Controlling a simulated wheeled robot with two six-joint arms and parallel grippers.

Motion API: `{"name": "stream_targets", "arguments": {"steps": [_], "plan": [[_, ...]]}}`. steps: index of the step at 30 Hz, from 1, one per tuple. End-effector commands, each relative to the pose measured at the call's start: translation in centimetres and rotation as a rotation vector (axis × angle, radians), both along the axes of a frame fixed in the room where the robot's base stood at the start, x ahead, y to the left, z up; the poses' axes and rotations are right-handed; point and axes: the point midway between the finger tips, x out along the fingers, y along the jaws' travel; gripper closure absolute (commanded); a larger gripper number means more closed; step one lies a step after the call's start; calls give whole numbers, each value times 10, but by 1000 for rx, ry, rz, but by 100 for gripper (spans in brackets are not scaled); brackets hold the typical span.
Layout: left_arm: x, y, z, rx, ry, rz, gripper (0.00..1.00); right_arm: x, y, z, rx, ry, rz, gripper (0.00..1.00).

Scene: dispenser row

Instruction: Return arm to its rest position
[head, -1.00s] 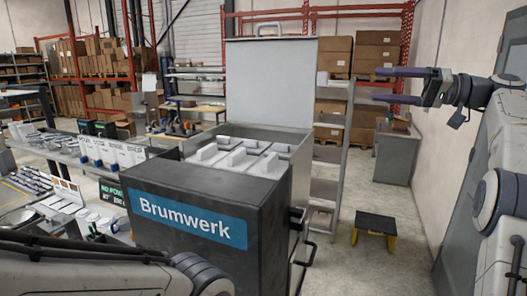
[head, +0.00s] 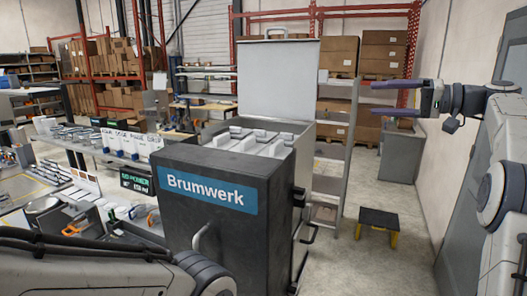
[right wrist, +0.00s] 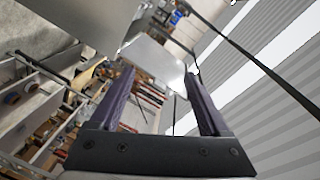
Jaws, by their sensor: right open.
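My right gripper (head: 393,98) is raised at the right of the head view, its two purple fingers pointing left. It is open and empty, well apart from the cabinet and shelves. In the right wrist view its fingers (right wrist: 160,100) stand apart with nothing between them. My left arm crosses the lower left of the head view, but its gripper is out of view. A dark Brumwerk cabinet (head: 262,228) stands in the middle with its grey lid (head: 278,80) raised. White blocks (head: 262,140) lie in its top compartments.
A counter with dispensers (head: 128,143) runs along the left. A metal shelf (head: 340,150) with boxes stands behind the cabinet. A black and yellow step stool (head: 379,218) is on the floor at the right. The floor around the stool is clear.

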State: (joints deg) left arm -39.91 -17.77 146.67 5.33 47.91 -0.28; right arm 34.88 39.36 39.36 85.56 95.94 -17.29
Motion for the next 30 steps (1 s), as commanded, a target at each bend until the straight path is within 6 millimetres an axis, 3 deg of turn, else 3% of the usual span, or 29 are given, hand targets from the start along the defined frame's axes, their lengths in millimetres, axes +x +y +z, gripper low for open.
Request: {"name": "stream_targets", "arguments": {"steps": [8, 11, 14, 17, 21, 24, 30], "plan": [[0, 0, 0, 0, 0, 0, 29, 26, 29, -66, -62, 242, -116, 20], [0, 0, 0, 0, 0, 0, 29, 27, 44, -106, -122, 359, -171, 20], [0, 0, 0, 0, 0, 0, 29, 17, 62, -159, -227, 493, -231, 20], [0, 0, 0, 0, 0, 0, 29, -9, 77, -217, -369, 607, -282, 20], [0, 0, 0, 0, 0, 0, 29, -63, 90, -287, -601, 703, -315, 20], [0, 0, 0, 0, 0, 0, 29, -108, 94, -329, -777, 720, -311, 20], [0, 0, 0, 0, 0, 0, 29, -184, 96, -380, -1052, 661, -250, 20]]}}
